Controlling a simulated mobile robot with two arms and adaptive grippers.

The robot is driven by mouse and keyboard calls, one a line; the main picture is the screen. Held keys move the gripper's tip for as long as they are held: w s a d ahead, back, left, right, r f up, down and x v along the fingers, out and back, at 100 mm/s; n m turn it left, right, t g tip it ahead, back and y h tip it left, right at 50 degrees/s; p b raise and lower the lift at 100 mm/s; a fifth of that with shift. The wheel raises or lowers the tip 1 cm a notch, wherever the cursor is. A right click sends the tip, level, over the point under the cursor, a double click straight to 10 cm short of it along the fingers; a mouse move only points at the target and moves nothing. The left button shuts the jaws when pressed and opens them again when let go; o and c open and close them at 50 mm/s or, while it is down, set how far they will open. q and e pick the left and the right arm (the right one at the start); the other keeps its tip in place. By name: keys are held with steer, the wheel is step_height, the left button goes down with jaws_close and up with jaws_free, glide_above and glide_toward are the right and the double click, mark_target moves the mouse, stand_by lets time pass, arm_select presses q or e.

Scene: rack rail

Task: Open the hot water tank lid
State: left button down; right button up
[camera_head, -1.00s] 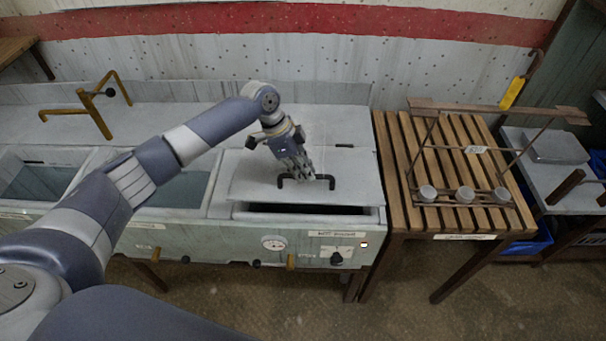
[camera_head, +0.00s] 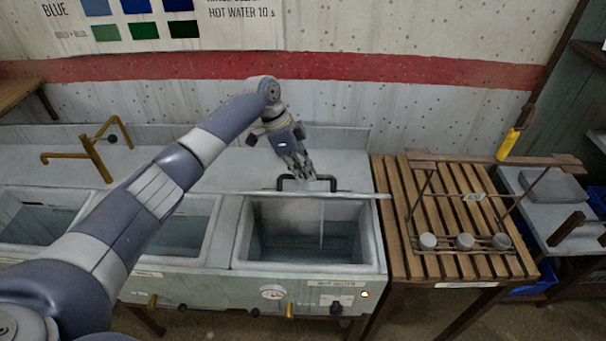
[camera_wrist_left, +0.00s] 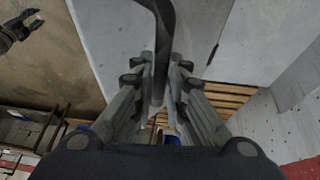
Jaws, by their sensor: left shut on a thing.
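The hot water tank (camera_head: 306,268) stands at the right end of the counter, its basin visible with water inside. Its grey lid (camera_head: 352,194) is raised at the back of the opening and shows almost edge-on in the head view. My left gripper (camera_head: 306,176) is shut on the lid's black handle (camera_head: 281,182). The handle (camera_wrist_left: 160,45) passes between the fingers of my left gripper (camera_wrist_left: 160,88) in the left wrist view. My right gripper (camera_wrist_left: 30,22) shows at the upper left of that view, fingers apart and empty. It is outside the head view.
Two more open basins (camera_head: 182,238) lie left of the tank, with brown taps (camera_head: 92,152) behind. A slatted wooden table (camera_head: 393,225) adjoins on the right, holding a rack (camera_head: 478,248) with several small round pieces. The wall is close behind the counter.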

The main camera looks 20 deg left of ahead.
arm_select(q)
steer(key=shift+a+f, duration=0.2)
steer(key=shift+f, duration=0.15)
steer(key=c, duration=1.9)
jaws_free()
steer(key=o, duration=0.3)
steer(key=shift+w+f, duration=0.1)
steer(key=shift+w, duration=0.1)
steer(key=shift+w+f, duration=0.15)
steer(key=shift+w, duration=0.2)
steer(key=shift+s+r, duration=0.2)
steer(key=shift+r, duration=0.15)
steer(key=v, duration=1.1)
steer(key=shift+w+a, duration=0.15)
steer(key=shift+w, duration=0.05)
steer(key=shift+r, duration=0.15)
